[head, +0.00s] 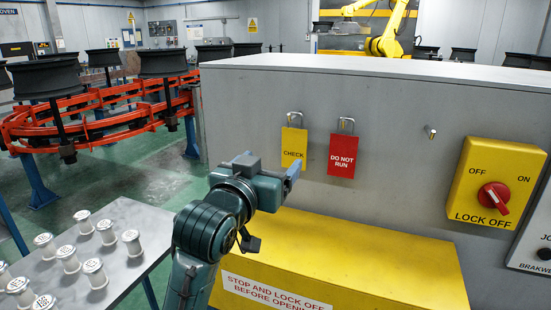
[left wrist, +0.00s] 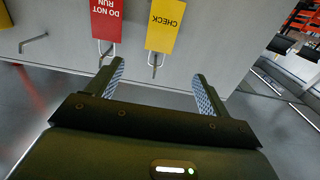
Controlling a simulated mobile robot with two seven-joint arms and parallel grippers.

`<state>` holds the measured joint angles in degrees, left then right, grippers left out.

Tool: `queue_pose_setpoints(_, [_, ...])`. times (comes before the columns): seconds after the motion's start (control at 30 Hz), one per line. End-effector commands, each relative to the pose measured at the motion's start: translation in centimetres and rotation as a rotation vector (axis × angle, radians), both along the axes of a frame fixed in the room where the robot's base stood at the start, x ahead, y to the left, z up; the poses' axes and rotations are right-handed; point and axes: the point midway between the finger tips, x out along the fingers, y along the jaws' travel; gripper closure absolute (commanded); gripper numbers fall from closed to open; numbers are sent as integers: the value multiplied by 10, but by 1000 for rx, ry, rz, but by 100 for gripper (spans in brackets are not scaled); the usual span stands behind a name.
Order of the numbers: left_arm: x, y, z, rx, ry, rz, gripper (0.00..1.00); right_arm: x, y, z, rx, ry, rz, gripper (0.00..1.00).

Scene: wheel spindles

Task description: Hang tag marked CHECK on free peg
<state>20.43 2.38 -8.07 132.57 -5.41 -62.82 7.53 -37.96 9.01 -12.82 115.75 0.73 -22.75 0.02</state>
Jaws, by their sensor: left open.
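The yellow tag marked CHECK (head: 293,150) hangs by its wire loop on the leftmost peg of the grey cabinet. A red tag marked DO NOT RUN (head: 342,158) hangs on the middle peg. The bare peg (head: 430,131) is to the right; it also shows in the left wrist view (left wrist: 34,42). My left gripper (head: 291,173) is in front of the cabinet near the CHECK tag. In the left wrist view, my left gripper (left wrist: 161,84) is open and empty, and the upside-down CHECK tag (left wrist: 165,24) and its loop lie ahead, between the finger lines. My right gripper is out of view.
A yellow lock-off switch box (head: 495,181) with a red knob is right of the bare peg. A yellow ledge (head: 340,262) juts out below the tags. A table (head: 128,222) with several metal spindles stands at lower left, before an orange conveyor (head: 100,128).

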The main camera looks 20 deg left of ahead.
Motion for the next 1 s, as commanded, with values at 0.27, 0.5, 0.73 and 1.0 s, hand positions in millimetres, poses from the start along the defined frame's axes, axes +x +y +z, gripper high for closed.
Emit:
queue_pose_setpoints(0.27, [44, -1, 1, 0, 4, 1, 20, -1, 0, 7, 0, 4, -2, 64])
queue_pose_setpoints(0.5, [91, -3, 1, 1, 5, 1, 20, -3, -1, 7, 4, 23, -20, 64])
queue_pose_setpoints(0.73, [119, -4, 0, 0, 4, 1, 20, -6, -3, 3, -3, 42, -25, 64])
queue_pose_setpoints(1.0, [127, -4, -1, 0, 3, 1, 20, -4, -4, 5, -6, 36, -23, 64])
